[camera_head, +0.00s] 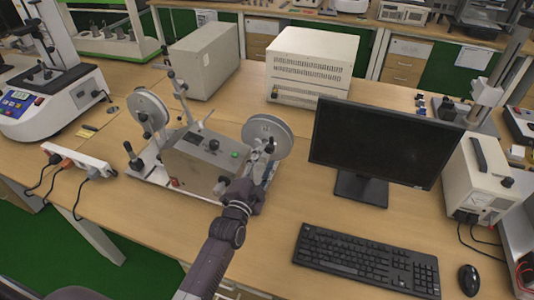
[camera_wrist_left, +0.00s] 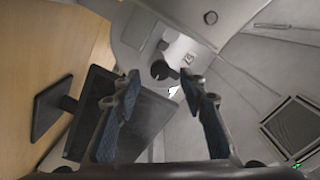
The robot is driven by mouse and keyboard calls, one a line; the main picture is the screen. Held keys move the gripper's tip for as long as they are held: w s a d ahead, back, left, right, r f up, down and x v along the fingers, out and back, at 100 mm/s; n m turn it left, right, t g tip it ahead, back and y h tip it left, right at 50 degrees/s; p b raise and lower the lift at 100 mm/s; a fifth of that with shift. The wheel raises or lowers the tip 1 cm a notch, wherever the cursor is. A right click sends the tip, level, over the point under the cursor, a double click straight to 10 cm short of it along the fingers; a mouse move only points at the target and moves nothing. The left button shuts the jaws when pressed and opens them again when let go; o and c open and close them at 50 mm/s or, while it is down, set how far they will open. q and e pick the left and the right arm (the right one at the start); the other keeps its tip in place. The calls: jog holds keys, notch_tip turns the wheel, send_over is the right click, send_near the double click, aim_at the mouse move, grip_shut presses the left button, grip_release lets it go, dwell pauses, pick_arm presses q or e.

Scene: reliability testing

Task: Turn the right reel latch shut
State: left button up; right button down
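The winding machine (camera_head: 205,158) stands on the wooden bench with a round grey reel on each side. In the left wrist view, the pale reel face (camera_wrist_left: 132,38) fills the upper middle. A small dark latch knob (camera_wrist_left: 161,70) on a light fitting lies just ahead, between the two fingertip lines. My left gripper (camera_wrist_left: 160,88) is open, its fingers spread around empty space; I see no clear contact with the latch. My right gripper is in neither view.
The left reel (camera_head: 149,112) stands across the machine. A black monitor (camera_head: 378,140) stands close on the right, with a keyboard (camera_head: 366,259) and mouse (camera_head: 468,279) in front. White and grey boxes (camera_head: 312,62) stand behind. A power strip (camera_head: 78,160) lies at the left.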

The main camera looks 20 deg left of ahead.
aim_at(270, 146)
pick_arm(q)
jog(key=shift+w, duration=1.25)
jog(key=shift+c, duration=0.4)
grip_shut()
